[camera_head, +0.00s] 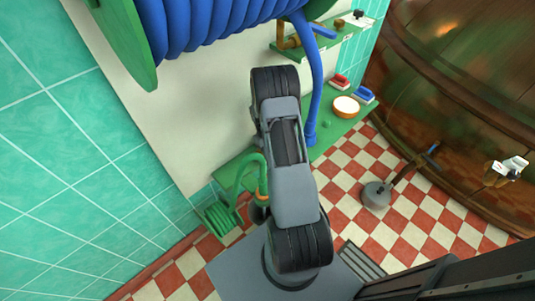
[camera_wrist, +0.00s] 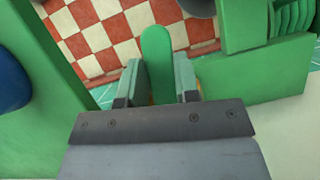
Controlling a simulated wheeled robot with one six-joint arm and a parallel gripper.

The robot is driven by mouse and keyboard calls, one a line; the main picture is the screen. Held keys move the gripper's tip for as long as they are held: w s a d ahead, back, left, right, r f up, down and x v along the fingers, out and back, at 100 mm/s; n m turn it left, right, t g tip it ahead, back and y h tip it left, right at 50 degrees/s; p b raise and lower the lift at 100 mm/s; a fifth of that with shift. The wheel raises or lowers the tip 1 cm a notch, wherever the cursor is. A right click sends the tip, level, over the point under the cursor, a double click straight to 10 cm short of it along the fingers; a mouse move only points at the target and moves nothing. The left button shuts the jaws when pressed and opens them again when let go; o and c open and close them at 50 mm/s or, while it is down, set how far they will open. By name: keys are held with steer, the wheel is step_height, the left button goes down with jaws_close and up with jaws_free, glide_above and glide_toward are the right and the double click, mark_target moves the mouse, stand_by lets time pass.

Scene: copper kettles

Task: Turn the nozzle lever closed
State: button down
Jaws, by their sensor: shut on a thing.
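In the wrist view my gripper (camera_wrist: 158,72) is shut on a green round-ended lever (camera_wrist: 157,50), one finger on each side of it. The lever's lower part is hidden behind the gripper body, with a little orange showing beside it. In the head view my arm covers the lever and my gripper. A blue hose (camera_head: 316,85) hangs from the reel to the green shelf there. The nozzle itself is not clearly visible, so I cannot tell how far the lever is turned.
A green shelf (camera_head: 345,128) holds a round brush (camera_head: 346,107) and red and blue items. The blue hose reel (camera_head: 215,25) is above. A green curved pipe (camera_head: 247,168) is left of my arm. A copper kettle (camera_head: 455,85) stands right. Checkered floor (camera_head: 400,215) shows between.

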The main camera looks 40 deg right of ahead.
steer(key=shift+w+d+n+h, duration=0.15)
steer(key=shift+d+n+h, duration=0.25)
steer(key=shift+n, duration=0.5)
steer(key=shift+d, duration=0.2)
steer(key=c, duration=0.8)
jaws_free()
steer(key=shift+c, duration=0.2)
steer(key=shift+p+v, duration=0.4)
steer(key=shift+v, duration=3.35)
